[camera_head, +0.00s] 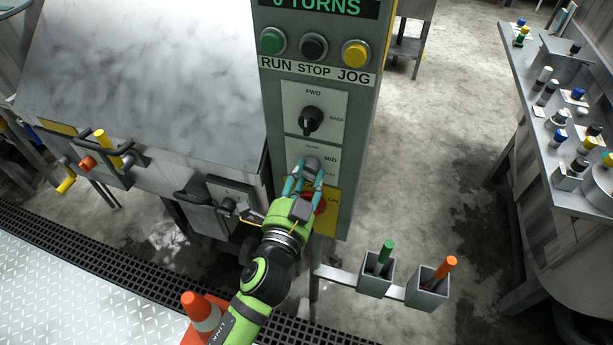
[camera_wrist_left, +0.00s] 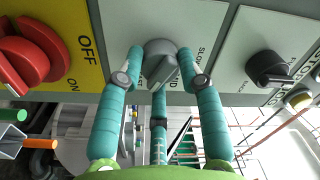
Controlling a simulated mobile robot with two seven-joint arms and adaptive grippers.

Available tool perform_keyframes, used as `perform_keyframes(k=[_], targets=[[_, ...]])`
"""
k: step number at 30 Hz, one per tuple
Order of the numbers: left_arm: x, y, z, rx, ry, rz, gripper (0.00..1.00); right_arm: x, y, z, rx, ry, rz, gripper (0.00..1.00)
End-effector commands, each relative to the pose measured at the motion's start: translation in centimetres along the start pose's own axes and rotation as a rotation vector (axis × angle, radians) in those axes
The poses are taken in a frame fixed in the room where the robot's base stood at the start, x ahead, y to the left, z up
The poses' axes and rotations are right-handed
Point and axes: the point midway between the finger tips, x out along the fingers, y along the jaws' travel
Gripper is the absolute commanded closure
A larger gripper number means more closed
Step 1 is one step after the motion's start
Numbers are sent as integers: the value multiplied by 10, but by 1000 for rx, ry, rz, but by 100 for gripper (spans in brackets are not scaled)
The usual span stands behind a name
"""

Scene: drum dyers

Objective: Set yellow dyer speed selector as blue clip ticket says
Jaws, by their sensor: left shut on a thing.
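A grey selector knob (camera_head: 311,164) sits on a white plate marked SLOW and MID, low on the control panel (camera_head: 273,100); a third mark is partly hidden. My left gripper (camera_head: 306,182) is shut on this knob, with teal fingers on either side. In the left wrist view, the knob (camera_wrist_left: 161,66) lies between the fingertips of the gripper (camera_wrist_left: 160,60), its ridge slanted. I cannot tell for sure which mark it points at. I cannot make out a blue clip ticket. My right gripper is not in view.
Above is a black FWD selector (camera_head: 311,121) and RUN, STOP and JOG buttons. A red switch (camera_wrist_left: 26,55) on a yellow OFF/ON plate sits just below the knob. Two grey holders (camera_head: 427,290) project at lower right. A cone (camera_head: 203,315) stands near my arm. Open floor lies right.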

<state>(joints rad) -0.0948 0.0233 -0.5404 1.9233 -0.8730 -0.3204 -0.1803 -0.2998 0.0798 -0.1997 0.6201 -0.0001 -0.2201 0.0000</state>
Motion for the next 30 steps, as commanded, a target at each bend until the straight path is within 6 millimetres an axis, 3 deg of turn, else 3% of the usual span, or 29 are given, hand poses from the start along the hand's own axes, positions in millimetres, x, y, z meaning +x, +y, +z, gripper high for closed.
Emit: perform_keyframes(k=[7,8,9,10,22,30], targets=[[-1,5,7,3,-18,11,96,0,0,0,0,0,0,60],[-1,5,7,3,-18,11,59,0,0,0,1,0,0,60],[-1,5,7,2,-17,11,43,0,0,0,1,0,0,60],[-1,5,7,2,-16,10,40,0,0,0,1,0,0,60],[-5,2,3,-1,-7,4,40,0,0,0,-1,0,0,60],[-49,2,3,-2,-10,7,40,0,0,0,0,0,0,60]])
